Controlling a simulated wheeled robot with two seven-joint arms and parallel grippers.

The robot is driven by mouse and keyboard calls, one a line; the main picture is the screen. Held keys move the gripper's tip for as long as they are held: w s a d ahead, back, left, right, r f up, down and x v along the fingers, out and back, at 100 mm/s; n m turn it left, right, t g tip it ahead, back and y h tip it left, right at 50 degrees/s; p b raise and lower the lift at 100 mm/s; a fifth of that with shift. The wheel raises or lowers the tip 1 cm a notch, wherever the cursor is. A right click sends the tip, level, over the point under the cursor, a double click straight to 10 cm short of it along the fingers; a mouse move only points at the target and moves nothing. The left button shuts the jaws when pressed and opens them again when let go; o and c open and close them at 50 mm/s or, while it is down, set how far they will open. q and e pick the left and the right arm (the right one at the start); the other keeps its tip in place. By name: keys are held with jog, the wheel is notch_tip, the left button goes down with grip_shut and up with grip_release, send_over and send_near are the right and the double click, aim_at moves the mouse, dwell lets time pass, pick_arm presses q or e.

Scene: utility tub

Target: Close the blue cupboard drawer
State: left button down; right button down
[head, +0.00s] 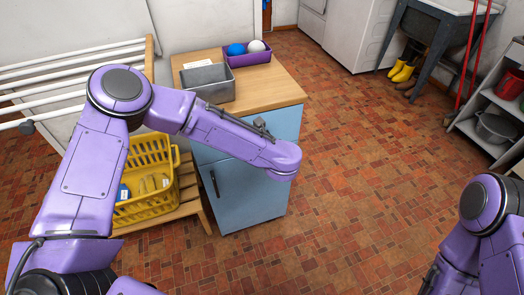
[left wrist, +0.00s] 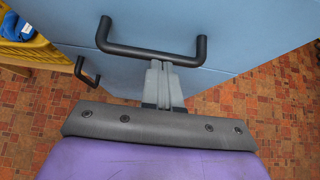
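The blue cupboard (head: 240,200) has a wooden top, a drawer above and a door below. The blue drawer front (head: 288,122) is partly hidden by my left arm in the head view. In the left wrist view, the drawer front (left wrist: 240,25) fills the top, with a black bar handle (left wrist: 150,52). My left gripper (left wrist: 158,65) has its grey fingers together, their tips right at the handle's bar. They do not appear to grip it; contact is unclear. How far the drawer stands out is hard to tell. My right gripper is out of view.
A grey bin (head: 208,88) and a purple tray (head: 248,58) with balls stand on the wooden top (head: 275,85). A yellow basket (head: 150,205) stands left of the cupboard, near a white drying rack (head: 70,68). The tiled floor (head: 350,190) to the right is clear.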

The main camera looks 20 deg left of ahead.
pick_arm(q)
jog(key=shift+w+a+r, duration=0.1)
jog(key=shift+w+a, duration=0.05)
jog(key=shift+a, duration=0.1)
jog(key=s+d+r+b, duration=0.1)
jog(key=s+d+r, duration=0.4)
jog(key=s+d, duration=0.3)
jog(key=shift+s, duration=0.8)
